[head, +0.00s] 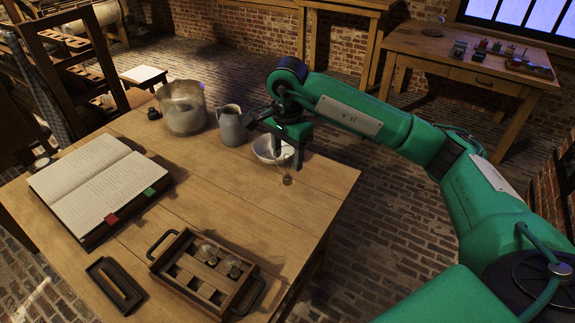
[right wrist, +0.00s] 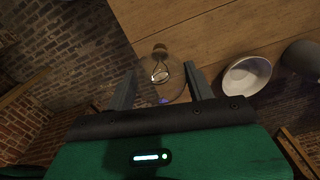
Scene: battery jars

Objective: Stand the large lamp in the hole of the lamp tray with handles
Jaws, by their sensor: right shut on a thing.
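My right gripper (head: 287,160) is shut on the large lamp (head: 287,174), a clear glass bulb. It holds the lamp near the table's right edge, beside the white bowl. In the right wrist view the lamp (right wrist: 164,75) sits between the two fingers of the right gripper (right wrist: 162,82), its cap end pointing away from the palm. I cannot tell its exact height over the table. The wooden lamp tray with handles (head: 165,278) lies at the table's front. Two smaller glass lamps (head: 208,252) stand in it, with dark openings beside them. My left gripper is not in view.
A white bowl (head: 266,151), a grey jug (head: 231,127) and a large glass jar (head: 182,108) stand along the back. An open book (head: 95,185) lies left. A small dark tray (head: 102,285) is left of the lamp tray. The middle of the table is clear.

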